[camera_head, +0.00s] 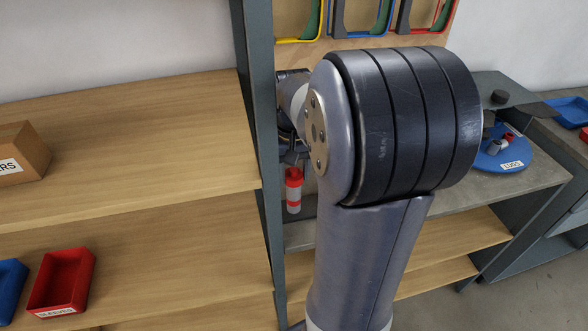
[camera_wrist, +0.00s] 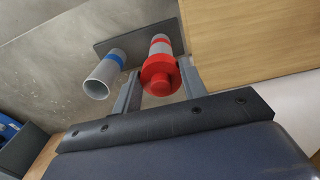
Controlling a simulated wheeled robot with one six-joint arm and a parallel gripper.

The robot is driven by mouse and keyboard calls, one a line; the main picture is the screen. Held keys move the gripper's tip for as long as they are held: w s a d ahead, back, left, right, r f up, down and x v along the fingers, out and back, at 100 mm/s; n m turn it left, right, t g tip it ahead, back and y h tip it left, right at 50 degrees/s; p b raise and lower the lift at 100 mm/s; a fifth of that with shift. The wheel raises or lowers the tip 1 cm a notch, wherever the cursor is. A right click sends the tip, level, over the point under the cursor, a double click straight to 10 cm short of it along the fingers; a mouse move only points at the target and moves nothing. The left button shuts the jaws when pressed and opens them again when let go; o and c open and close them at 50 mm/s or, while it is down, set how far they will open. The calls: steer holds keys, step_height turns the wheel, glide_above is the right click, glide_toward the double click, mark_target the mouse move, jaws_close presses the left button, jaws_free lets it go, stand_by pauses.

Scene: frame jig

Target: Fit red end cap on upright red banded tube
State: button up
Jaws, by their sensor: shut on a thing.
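The red end cap (camera_wrist: 158,72), with a small round knob, sits between the two fingers of my gripper (camera_wrist: 161,84) in the wrist view. My gripper is shut on it. The upright red banded tube (camera_wrist: 160,43), grey with a red band, is directly behind the cap and in line with it. In the head view the cap (camera_head: 293,176) is at the top of the pale tube (camera_head: 293,195), with no clear gap. I cannot tell whether it is fully seated. My arm hides most of the gripper there.
A blue banded tube (camera_wrist: 101,76) stands just left of the red one on a dark base plate (camera_wrist: 122,42). A grey post (camera_head: 256,100) is close left of the gripper. A blue dish (camera_head: 504,156) with small parts lies at right.

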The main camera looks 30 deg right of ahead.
steer(key=shift+f+b, duration=0.3)
steer(key=shift+f, duration=0.35)
stand_by(0.7)
steer(key=o, duration=1)
steer(key=shift+r, duration=0.1)
step_height(320, 180, up, 11)
steer(key=shift+f, duration=0.15)
steer(key=shift+f, duration=0.1)
step_height(320, 180, down, 11)
steer(key=shift+r, duration=0.45)
